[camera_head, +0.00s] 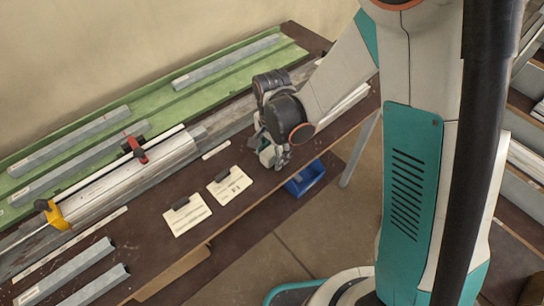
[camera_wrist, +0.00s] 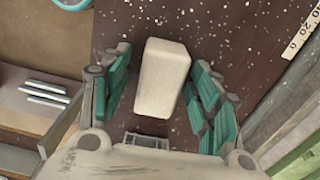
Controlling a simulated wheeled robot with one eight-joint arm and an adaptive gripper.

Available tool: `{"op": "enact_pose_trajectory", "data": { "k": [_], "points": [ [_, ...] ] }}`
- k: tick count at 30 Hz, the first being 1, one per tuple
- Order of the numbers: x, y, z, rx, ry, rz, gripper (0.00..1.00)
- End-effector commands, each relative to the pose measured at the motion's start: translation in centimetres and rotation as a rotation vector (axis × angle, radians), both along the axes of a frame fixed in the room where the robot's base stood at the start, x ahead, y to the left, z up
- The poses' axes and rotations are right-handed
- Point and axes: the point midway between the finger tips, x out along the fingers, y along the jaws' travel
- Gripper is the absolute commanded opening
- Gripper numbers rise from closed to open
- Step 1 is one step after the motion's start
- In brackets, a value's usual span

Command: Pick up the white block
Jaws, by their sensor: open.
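The white block (camera_wrist: 162,79) lies on the dark brown bench top (camera_wrist: 115,35) in the wrist view. It is a plain off-white box, and it sits between the two teal-padded fingers of my gripper (camera_wrist: 160,95). The fingers are open, with a gap on each side of the block. In the head view my gripper (camera_head: 273,157) points down over the front part of the bench. The block cannot be made out in the head view, where my gripper and arm cover that spot.
Two paper cards with dark clips (camera_head: 187,213) (camera_head: 230,186) lie left of my gripper. A clamped metal profile (camera_head: 130,175) runs along the bench behind them. A blue bin (camera_head: 304,179) is below the front edge. Grey bars (camera_head: 66,271) lie at the front left.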

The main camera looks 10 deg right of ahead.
Motion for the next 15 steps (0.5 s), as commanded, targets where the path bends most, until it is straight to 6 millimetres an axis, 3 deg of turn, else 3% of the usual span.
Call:
{"op": "enact_pose_trajectory", "data": {
  "k": [6,12,15],
  "points": [
    [-0.01,0.00,-0.03,0.000,0.000,0.000,0.54],
    [-0.01,-0.01,-0.02,0.000,0.000,0.000,0.09],
    [-0.01,-0.01,-0.02,0.000,0.000,0.000,0.06]
  ]
}}
